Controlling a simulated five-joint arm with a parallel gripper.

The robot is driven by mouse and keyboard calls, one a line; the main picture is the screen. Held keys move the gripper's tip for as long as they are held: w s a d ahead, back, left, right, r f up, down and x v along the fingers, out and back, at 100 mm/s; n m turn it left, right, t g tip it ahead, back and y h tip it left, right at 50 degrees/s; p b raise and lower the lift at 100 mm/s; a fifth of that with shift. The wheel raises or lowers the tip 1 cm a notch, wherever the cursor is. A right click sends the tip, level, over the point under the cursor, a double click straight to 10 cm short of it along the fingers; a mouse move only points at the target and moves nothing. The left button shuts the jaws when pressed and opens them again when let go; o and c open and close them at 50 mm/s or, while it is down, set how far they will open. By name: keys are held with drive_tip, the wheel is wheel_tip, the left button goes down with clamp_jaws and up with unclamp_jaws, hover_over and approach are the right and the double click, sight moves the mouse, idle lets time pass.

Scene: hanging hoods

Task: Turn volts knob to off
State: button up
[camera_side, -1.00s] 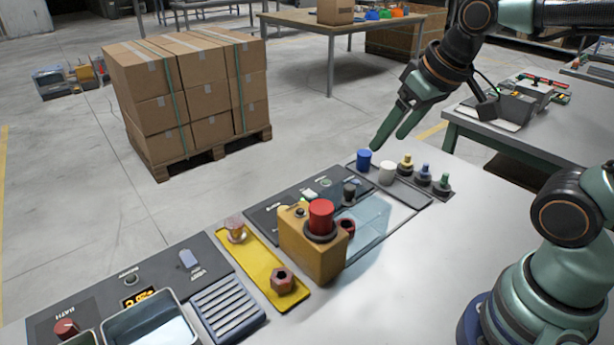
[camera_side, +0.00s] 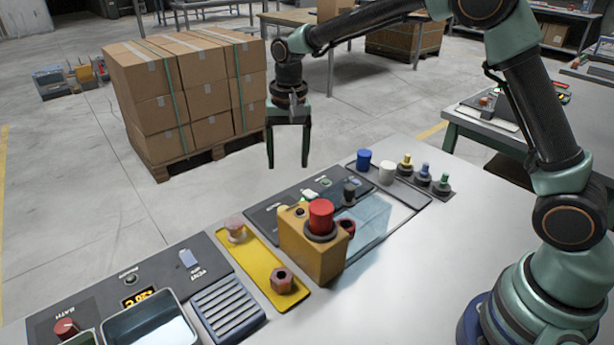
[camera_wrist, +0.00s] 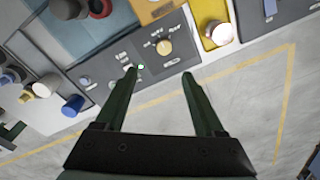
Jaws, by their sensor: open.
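A pale orange round knob (camera_wrist: 163,46) stands on a dark panel in the wrist view, with small markings around it too blurred to read; it appears to be the volts knob. In the side view the dark panel (camera_side: 265,213) lies behind the yellow box, and I cannot make out the knob clearly there. My gripper (camera_side: 288,165) points down, open and empty, above the far side of the panel. In the wrist view its fingertips (camera_wrist: 159,74) are spread just below the knob, apart from it. A small green light (camera_wrist: 140,67) shows by the left fingertip.
A yellow box (camera_side: 312,254) with a red button (camera_side: 321,215) stands close in front of the panel. A yellow plate (camera_side: 262,272) lies to its left. Blue (camera_side: 364,160) and white (camera_side: 387,172) cylinders stand to the right. The table's right front is clear.

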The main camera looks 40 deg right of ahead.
drive_tip(key=f, duration=0.9)
drive_tip(key=a+f, duration=0.1)
drive_tip(key=f, duration=0.3)
drive_tip(key=shift+w+f, duration=0.2)
drive_tip(key=shift+w, duration=0.2)
clamp_jaws()
